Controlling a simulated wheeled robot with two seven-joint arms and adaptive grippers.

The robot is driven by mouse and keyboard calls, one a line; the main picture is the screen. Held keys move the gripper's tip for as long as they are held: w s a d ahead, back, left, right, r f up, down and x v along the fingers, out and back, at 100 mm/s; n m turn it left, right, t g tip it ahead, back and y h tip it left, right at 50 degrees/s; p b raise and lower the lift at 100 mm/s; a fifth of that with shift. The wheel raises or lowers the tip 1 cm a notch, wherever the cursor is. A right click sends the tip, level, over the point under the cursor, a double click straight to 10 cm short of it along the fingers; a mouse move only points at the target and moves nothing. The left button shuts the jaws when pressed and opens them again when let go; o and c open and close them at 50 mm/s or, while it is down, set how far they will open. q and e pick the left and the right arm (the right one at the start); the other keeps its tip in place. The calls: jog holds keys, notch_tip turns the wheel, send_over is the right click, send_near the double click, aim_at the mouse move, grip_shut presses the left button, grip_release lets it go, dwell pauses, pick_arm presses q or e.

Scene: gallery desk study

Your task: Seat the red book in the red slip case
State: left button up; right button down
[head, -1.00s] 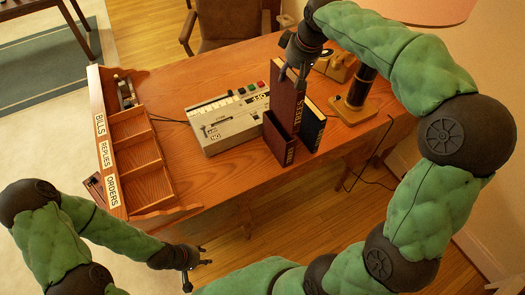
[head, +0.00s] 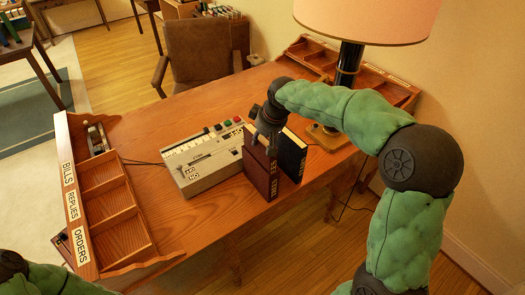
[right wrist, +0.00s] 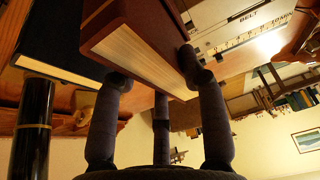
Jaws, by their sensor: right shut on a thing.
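The red book (head: 255,147) stands upright at the desk's right part, lowered into the red slip case (head: 258,179). Its upper part appears to rise above the case; how deep it sits I cannot tell. My right gripper (head: 268,125) is shut on the top of the red book. In the right wrist view the book's pale page edges (right wrist: 140,52) and dark red cover lie between the fingers (right wrist: 155,75). The slip case is hard to make out there. My left gripper is out of view; only part of its arm shows at the bottom left.
A black book (head: 292,156) stands close to the right of the red one. A grey console (head: 203,160) is to the left. A wooden sorter (head: 108,195) labelled bills, replies and orders lines the left edge. A lamp (head: 347,65) stands behind right. The desk front is clear.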

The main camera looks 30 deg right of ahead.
jog(key=shift+f+b, duration=0.95)
jog(key=shift+f, duration=1.6)
jog(key=c, duration=0.7)
grip_release()
jog(key=shift+f, duration=0.1)
jog(key=shift+s+r, duration=0.1)
jog(key=shift+r, duration=0.3)
jog(key=p+v, duration=0.3)
jog(key=v, duration=0.8)
jog(key=shift+s+r+p, duration=0.1)
jog(key=shift+r+p, duration=0.15)
jog(key=shift+p, duration=0.15)
